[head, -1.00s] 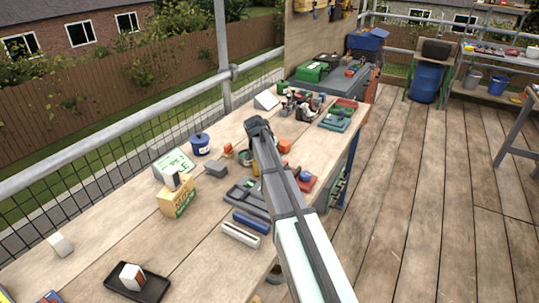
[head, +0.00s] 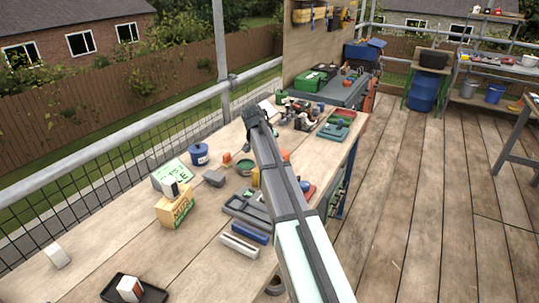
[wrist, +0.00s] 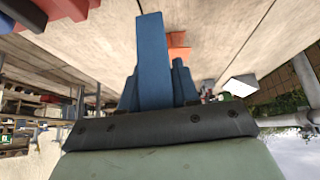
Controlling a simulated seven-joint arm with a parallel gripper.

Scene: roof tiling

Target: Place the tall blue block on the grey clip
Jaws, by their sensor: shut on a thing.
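My gripper (head: 252,114) is above the far half of the workbench in the head view, seen from behind. In the wrist view a tall blue block (wrist: 153,60) stands out from the middle of my gripper, between the two stepped blue fingers, which are shut on it. The block is hidden behind my gripper and arm in the head view. A small grey piece (head: 214,178) on the bench, left of my arm, may be the grey clip; I cannot tell for sure.
A yellow box (head: 174,211), a blue pot (head: 199,154) and a black tray (head: 112,287) stand left of my arm. A dark grey tray (head: 245,208) and a blue bar (head: 251,229) lie close beside it. Green and red trays (head: 334,131) lie beyond.

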